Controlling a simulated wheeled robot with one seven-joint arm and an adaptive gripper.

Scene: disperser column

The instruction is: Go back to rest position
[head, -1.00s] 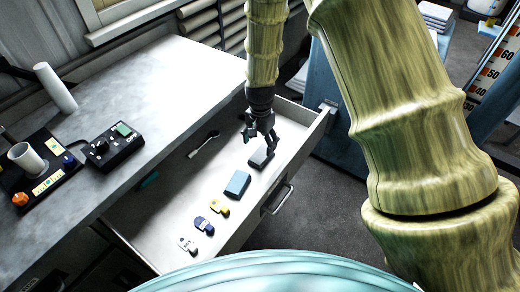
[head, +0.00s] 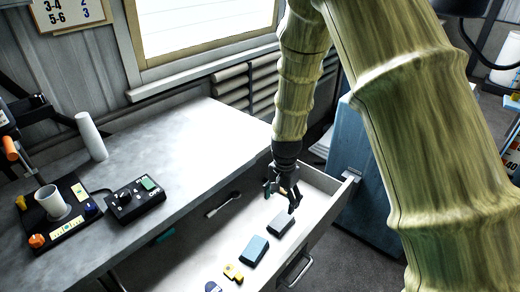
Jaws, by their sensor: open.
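My gripper (head: 281,200) hangs from my arm in the head view, pointing down over the far right part of the open drawer (head: 333,217). Its fingers are apart and nothing shows between them. A dark grey block (head: 281,223) lies in the drawer just below and beside the fingertips. A blue-grey block (head: 254,250) lies nearer the front of the picture. A yellow piece (head: 233,272) and part of a blue piece (head: 212,287) lie further down. Whether a fingertip touches the dark grey block, I cannot tell.
A grey worktop (head: 195,130) stands left of the drawer, holding a black control box (head: 135,200), a black board with a white cup (head: 52,200) and a white cylinder (head: 91,137). A blue cabinet (head: 360,155) stands behind.

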